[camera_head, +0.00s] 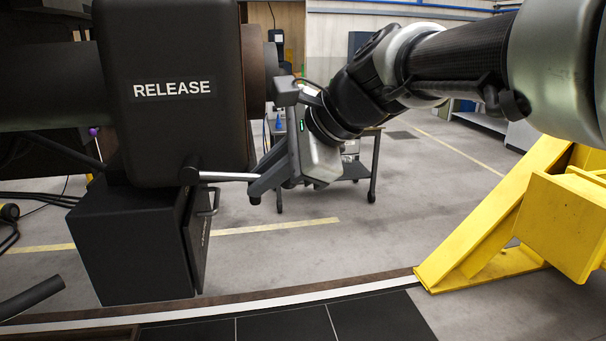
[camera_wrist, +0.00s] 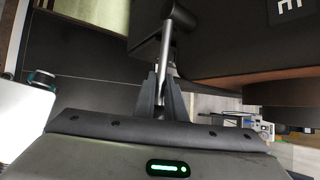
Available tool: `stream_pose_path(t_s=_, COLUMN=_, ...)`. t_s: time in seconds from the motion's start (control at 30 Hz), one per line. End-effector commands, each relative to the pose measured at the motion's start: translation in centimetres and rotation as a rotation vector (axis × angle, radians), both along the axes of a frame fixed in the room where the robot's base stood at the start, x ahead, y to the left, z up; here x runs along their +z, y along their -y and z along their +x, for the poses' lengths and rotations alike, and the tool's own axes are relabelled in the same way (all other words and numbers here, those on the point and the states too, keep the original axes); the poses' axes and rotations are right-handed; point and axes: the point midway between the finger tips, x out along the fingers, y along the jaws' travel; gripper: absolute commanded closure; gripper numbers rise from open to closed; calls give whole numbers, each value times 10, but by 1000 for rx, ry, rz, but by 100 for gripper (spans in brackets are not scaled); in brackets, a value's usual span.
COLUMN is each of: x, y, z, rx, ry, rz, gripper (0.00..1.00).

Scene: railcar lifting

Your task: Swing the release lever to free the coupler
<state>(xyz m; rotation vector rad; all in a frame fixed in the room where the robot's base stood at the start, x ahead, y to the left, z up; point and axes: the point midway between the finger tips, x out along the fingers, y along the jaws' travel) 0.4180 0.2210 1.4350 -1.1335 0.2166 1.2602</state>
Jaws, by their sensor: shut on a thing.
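The dark coupler housing (camera_head: 180,125) with a "RELEASE" label (camera_head: 173,88) fills the left of the head view. The release lever (camera_head: 228,176) is a thin metal rod on a dark pivot at the housing's lower edge. It sticks out to the right, roughly level. My gripper (camera_head: 257,186) is shut on the lever near its outer end. In the wrist view, the lever (camera_wrist: 168,60) runs from its pivot down between my gripper's fingers (camera_wrist: 161,100). The fingers hide the lever's tip.
A yellow stand (camera_head: 500,220) is at the right. A dark cart (camera_head: 365,168) stands behind my gripper. A rail edge (camera_head: 290,300) crosses the foreground. The floor between is clear.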

Motion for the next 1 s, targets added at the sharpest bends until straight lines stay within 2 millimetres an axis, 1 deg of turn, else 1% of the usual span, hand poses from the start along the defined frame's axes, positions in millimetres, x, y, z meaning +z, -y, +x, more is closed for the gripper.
stream_pose_path(t_s=0.03, x=4, y=1, z=1, rx=-3, ry=8, rz=-15, gripper=100)
stream_pose_path(t_s=0.17, x=7, y=1, z=1, rx=-2, ry=15, rz=-46, gripper=100)
stream_pose_path(t_s=0.67, x=9, y=1, z=0, rx=-2, ry=21, rz=-66, gripper=100)
stream_pose_path(t_s=0.7, x=10, y=1, z=0, rx=-2, ry=21, rz=-66, gripper=88)
stream_pose_path(t_s=0.77, x=10, y=1, z=0, rx=-2, ry=21, rz=-66, gripper=78)
stream_pose_path(t_s=0.8, x=9, y=1, z=0, rx=-2, ry=20, rz=-65, gripper=71)
stream_pose_path(t_s=1.0, x=8, y=1, z=0, rx=-1, ry=17, rz=-66, gripper=71)
